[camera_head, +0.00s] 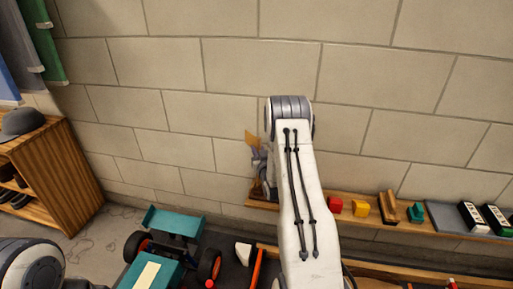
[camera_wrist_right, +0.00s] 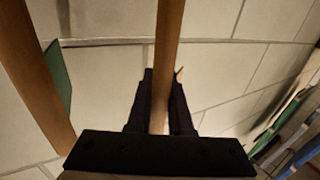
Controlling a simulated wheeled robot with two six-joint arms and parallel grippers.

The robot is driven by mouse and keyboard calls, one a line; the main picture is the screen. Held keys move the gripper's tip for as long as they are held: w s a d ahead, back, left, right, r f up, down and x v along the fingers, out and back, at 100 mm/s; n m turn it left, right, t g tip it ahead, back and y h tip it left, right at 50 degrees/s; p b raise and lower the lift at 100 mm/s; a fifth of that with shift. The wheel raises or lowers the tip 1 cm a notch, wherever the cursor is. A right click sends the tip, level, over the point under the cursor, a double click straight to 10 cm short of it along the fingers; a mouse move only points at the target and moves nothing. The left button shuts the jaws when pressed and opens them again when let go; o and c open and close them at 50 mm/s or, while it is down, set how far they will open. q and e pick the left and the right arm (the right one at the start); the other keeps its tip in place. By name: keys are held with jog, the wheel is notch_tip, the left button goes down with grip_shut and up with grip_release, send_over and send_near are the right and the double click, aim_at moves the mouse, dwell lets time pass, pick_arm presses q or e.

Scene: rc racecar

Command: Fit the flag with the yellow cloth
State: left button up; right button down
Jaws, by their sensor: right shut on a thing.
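The yellow-orange cloth (camera_head: 252,138) of the flag shows in the head view just left of my right wrist, against the wall. My right gripper (camera_head: 259,163) is partly hidden behind its own arm, just below the cloth. In the right wrist view, the right gripper (camera_wrist_right: 163,82) is shut on a long tan strip (camera_wrist_right: 168,35), which looks like the flag seen edge-on. A teal racecar (camera_head: 172,222) with a rear wing and black tyres stands at the lower left, apart from the flag. My left gripper is out of view.
A wooden cabinet (camera_head: 65,170) with a cap stands at left. Open wall lies above the car.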

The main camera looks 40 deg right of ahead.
jog(key=shift+f+b, duration=1.35)
jog(key=shift+f, duration=0.35)
jog(key=c, duration=0.8)
grip_release()
jog(key=shift+o, duration=0.2)
jog(key=shift+s, duration=0.1)
jog(key=p+v, duration=0.2)
jog(key=v, duration=0.8)
jog(key=shift+s, duration=0.1)
